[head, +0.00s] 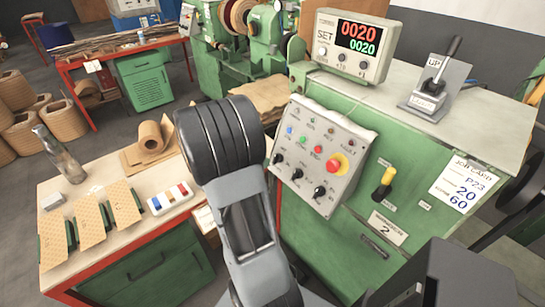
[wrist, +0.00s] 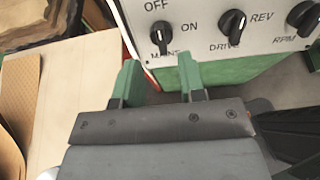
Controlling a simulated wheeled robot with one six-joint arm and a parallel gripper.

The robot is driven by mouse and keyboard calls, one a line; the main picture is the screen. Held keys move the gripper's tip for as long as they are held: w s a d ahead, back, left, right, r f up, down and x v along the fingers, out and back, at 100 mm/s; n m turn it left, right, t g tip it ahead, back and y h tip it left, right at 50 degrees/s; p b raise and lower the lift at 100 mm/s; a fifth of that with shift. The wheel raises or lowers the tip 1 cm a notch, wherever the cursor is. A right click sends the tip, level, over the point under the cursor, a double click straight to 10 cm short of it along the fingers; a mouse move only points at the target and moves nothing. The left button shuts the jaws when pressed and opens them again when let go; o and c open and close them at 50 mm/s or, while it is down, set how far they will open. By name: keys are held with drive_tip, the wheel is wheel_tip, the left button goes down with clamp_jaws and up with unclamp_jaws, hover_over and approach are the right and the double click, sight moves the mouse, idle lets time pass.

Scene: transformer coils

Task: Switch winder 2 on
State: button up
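Winder 2's green cabinet (head: 345,235) bears a "2" plate (head: 387,229) and a grey control panel (head: 325,130). The panel's black mains knob (wrist: 159,32) sits between "OFF" at upper left and "ON" at right; I cannot surely read its pointer. In the head view the mains knob (head: 277,158) is leftmost in the lower row. The drive knob (wrist: 232,24) and RPM knob (wrist: 304,18) are to its right. My gripper (wrist: 158,72) is open and empty, its green fingers apart just below the mains knob in the wrist view. My arm hides the fingers in the head view.
A red emergency stop (head: 338,165) and small lamps share the panel. A yellow-black handle (head: 383,183) is right of it. A lit display (head: 350,45) reads 0020 twice. A lever (head: 440,70) stands on the cabinet top. The wooden bench (head: 100,185) at left holds cards and a bottle (head: 58,153).

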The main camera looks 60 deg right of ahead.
sight(275, 156)
drive_tip(key=shift+x, duration=3)
clamp_jaws()
